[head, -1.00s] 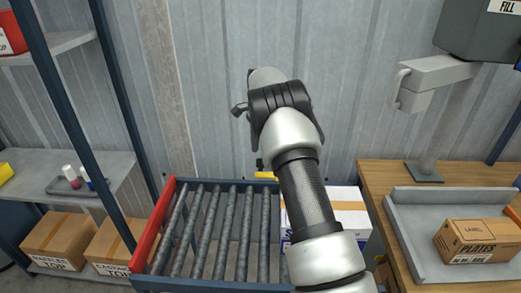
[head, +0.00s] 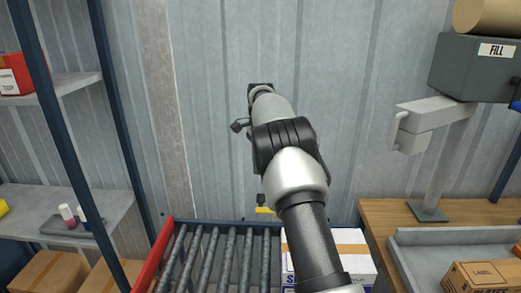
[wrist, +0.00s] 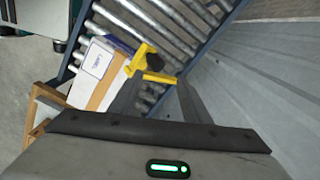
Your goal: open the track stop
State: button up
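A yellow fitting with a black knob, which looks like the track stop (head: 264,210), sits at the back edge of the roller track (head: 215,222). In the wrist view the yellow fitting (wrist: 140,56) lies beside the track's side rail, with the black knob (wrist: 154,62) and a second yellow piece close by. My gripper (wrist: 157,84) points toward it, with its two dark fingers apart and nothing seen between them. The distance from fingertips to the fitting is hard to judge. In the head view my arm hides the gripper's fingers.
A white and brown carton (head: 330,252) stands on the track's right part. A red bar (head: 152,258) closes the track's left end. A corrugated wall (head: 215,110) rises close behind. A shelf (head: 80,205) stands left, a wooden bench (head: 400,214) right.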

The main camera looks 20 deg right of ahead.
notch_tip(320, 180, up, 9)
jog(key=p, duration=0.2)
jog(key=shift+s+a, duration=0.15)
jog(key=shift+s, duration=0.05)
jog(key=shift+c, duration=0.4)
